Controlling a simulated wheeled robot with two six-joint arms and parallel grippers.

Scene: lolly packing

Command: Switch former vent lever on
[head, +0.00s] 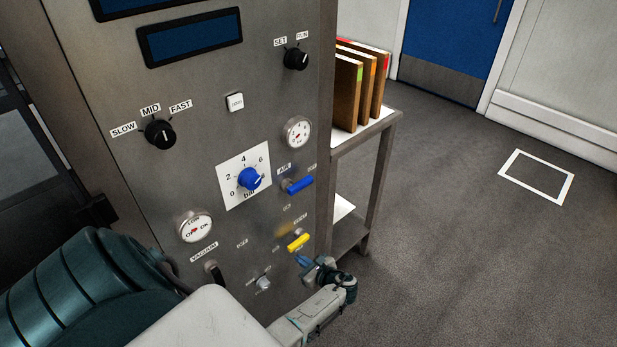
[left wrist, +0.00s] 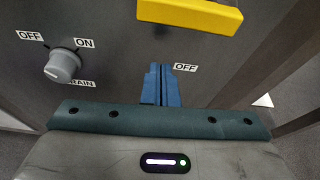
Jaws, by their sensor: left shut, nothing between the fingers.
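A yellow lever (head: 298,242) sticks out from the lower right of the steel panel. Its labels are too small to read in the head view, so I cannot confirm it is the former vent lever. In the left wrist view the yellow lever (left wrist: 190,14) runs across the top, with an OFF label (left wrist: 185,67) below it on the right. My left gripper (head: 303,260) is shut and empty, just below the lever. Its blue fingers (left wrist: 160,85) are together, left of the OFF label and apart from the lever. My right gripper is out of view.
A blue lever (head: 300,185) sits above the yellow one. A grey drain knob (left wrist: 62,66) with OFF and ON labels is to the left. A black lever (head: 213,272) stands near the vacuum label. A shelf stand (head: 385,130) with folders is right of the panel; floor beyond is clear.

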